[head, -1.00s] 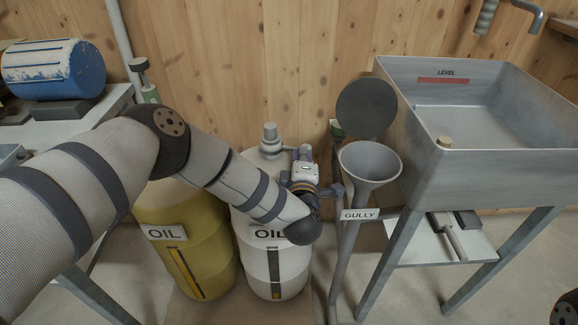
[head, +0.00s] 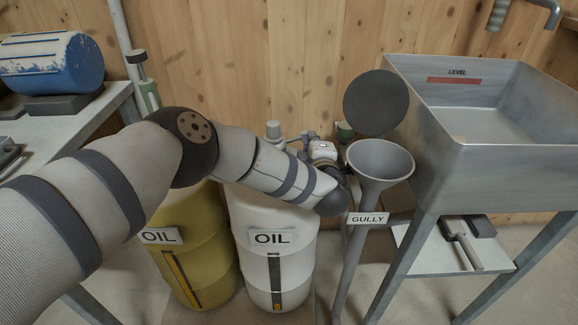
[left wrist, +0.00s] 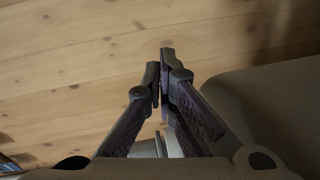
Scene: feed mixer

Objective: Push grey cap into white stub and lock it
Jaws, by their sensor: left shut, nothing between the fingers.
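A grey cap-like piece (head: 273,130) stands on top of the white oil drum (head: 262,275), partly behind my left forearm. I cannot tell a white stub apart from the drum's top, which the arm largely covers. My left gripper (head: 314,137) is to the right of this grey piece, apart from it, near the wall and left of the funnel. Its fingers are small and partly hidden in the head view. In the left wrist view the fingers (left wrist: 163,72) are closed together and empty, with plank wall behind. My right gripper is out of view.
A grey funnel (head: 380,160) labelled GULLY and a dark round disc (head: 376,103) stand close right of my left gripper. A metal trough (head: 440,170) is farther right. A yellow oil drum (head: 205,265) is left. A blue cylinder (head: 50,65) lies on the left table.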

